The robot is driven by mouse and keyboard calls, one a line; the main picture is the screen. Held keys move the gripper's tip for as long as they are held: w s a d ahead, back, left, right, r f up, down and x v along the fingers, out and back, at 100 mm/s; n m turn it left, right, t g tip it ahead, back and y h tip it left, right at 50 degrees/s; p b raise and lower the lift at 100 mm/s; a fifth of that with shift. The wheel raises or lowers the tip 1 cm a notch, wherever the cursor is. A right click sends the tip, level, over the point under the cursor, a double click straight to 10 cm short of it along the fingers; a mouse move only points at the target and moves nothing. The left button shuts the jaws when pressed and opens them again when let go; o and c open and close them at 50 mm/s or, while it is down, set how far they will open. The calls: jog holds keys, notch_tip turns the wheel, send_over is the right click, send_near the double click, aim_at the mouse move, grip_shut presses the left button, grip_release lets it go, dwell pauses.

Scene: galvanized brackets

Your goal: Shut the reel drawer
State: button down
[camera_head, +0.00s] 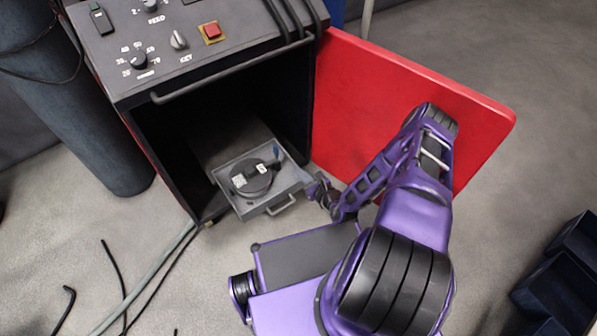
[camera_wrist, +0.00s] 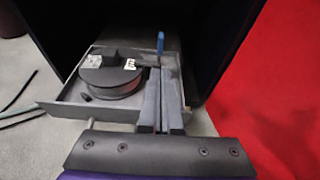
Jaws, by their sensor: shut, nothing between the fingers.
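The reel drawer (camera_head: 249,211) is a grey tray pulled out of the dark cabinet's lower opening, with a bar handle (camera_head: 282,206) on its front. It also shows in the wrist view (camera_wrist: 88,112). A black reel (camera_head: 252,177) with a white label lies in it, also in the wrist view (camera_wrist: 108,78). My gripper (camera_head: 291,164) is at the drawer's right side. In the wrist view its fingers (camera_wrist: 165,78) are together and empty, reaching over the drawer's right part. I cannot tell whether they touch it.
The red cabinet door (camera_head: 400,95) stands wide open on the right, close behind my arm. A small blue upright piece (camera_wrist: 160,43) stands near my fingertips. Hoses (camera_head: 145,275) lie on the floor at left. Dark bins (camera_head: 560,290) stand at lower right.

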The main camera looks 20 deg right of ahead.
jog(key=b, duration=0.2)
send_near(278, 151)
jog(key=x, duration=0.5)
jog(key=shift+w+a+f, duration=0.1)
jog(key=shift+f, duration=0.3)
jog(key=shift+w+a, duration=0.15)
jog(key=shift+w, duration=0.4)
jog(key=shift+w+r, duration=0.1)
